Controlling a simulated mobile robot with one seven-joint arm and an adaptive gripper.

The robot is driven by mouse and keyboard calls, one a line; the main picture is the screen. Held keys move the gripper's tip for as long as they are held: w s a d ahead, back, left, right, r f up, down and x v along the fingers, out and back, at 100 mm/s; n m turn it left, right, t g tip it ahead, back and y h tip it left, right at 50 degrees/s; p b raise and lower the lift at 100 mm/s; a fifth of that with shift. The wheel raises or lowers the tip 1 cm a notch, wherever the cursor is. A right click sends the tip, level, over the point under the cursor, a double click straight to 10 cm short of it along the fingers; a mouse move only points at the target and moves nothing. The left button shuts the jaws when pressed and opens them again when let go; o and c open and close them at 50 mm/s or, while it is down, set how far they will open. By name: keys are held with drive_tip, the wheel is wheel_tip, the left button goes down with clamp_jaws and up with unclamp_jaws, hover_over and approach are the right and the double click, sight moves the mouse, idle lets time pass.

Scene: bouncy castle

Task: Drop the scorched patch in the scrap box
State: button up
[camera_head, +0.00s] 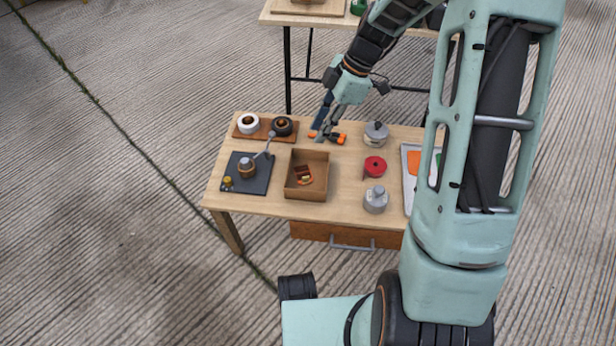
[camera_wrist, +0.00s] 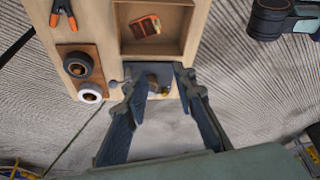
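The open-topped cardboard box (camera_head: 319,194) stands near the middle of the table, and it also shows at the top of the wrist view (camera_wrist: 126,46). Inside lies a red-orange and dark brown piece (camera_head: 305,178), also in the wrist view (camera_wrist: 147,25); it looks like the scorched patch, but it is too small to be sure. My gripper (camera_head: 322,124) is above the table behind the box in the head view. In the wrist view my gripper (camera_wrist: 160,80) has its fingers apart with nothing held between them.
A tray (camera_head: 409,201) is partly hidden by my arm.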

drive_tip(key=v, duration=0.4)
idle(0.3)
